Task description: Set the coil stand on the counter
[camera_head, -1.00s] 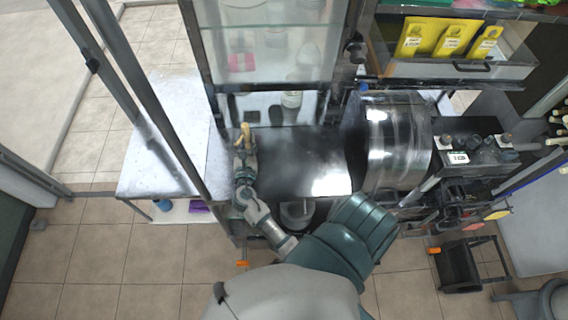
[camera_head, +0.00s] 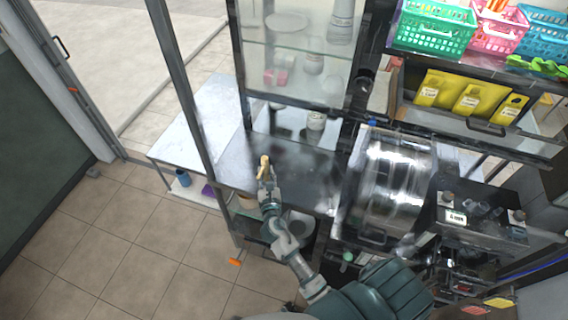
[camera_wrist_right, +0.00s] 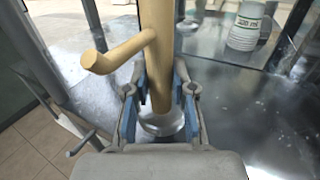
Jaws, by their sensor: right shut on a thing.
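The coil stand is a tan post with a short side peg. It shows in the head view (camera_head: 264,163) and close up in the wrist view (camera_wrist_right: 160,62). My right gripper (camera_head: 267,181) is shut around the post, with a finger on each side in the wrist view (camera_wrist_right: 159,100). The stand is upright or nearly so, above the left part of the dark, shiny counter (camera_head: 305,180). A pale round shape (camera_wrist_right: 162,124) shows at the post's lower end. I cannot tell whether it touches the counter. My left gripper is not in view.
A glass-fronted cabinet (camera_head: 290,62) rises behind the counter. A large shiny metal drum (camera_head: 392,178) is to the right. A white table (camera_head: 205,118) is to the left. The counter's middle looks clear.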

